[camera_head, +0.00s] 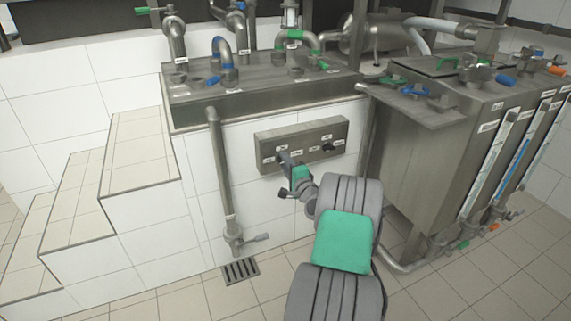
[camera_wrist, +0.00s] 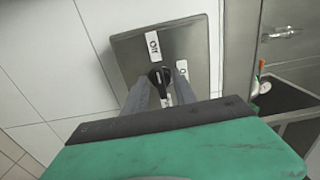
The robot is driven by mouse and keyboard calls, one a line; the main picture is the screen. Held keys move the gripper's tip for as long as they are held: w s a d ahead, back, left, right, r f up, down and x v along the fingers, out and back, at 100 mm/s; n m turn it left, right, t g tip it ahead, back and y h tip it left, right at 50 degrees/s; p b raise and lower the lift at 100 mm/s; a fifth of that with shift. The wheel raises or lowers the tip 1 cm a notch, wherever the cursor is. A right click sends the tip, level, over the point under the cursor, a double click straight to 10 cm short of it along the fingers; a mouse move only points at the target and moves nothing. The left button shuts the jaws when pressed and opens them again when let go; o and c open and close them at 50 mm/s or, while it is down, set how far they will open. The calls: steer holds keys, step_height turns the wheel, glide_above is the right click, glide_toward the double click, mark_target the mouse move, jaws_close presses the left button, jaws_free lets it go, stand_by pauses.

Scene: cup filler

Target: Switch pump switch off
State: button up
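The grey metal switch panel (camera_head: 318,134) is on the white tiled wall. It carries two dark rotary switches, one at the left by my gripper and one at the right (camera_head: 328,146). In the wrist view the panel (camera_wrist: 195,35) fills the upper middle, with a black switch knob (camera_wrist: 157,75) below an "Off" label (camera_wrist: 153,45). My gripper (camera_wrist: 164,78) has its two grey fingers apart, one on each side of this knob. Whether they touch it I cannot tell. A finger partly hides a label at the right. In the head view my gripper (camera_head: 287,158) is at the panel's left switch.
A vertical pipe with a valve (camera_head: 233,238) stands left of the panel. A steel tank (camera_head: 418,155) stands close at the right. Above is a steel counter (camera_head: 250,104) with pipes and valves. Tiled steps (camera_head: 140,150) are at the left; a floor drain (camera_head: 241,271) lies below.

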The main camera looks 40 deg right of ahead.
steer(key=p+v, duration=0.1)
steer(key=v, duration=0.6)
steer(key=shift+s+p, duration=0.3)
steer(key=shift+p, duration=0.05)
steer(key=shift+a, duration=0.15)
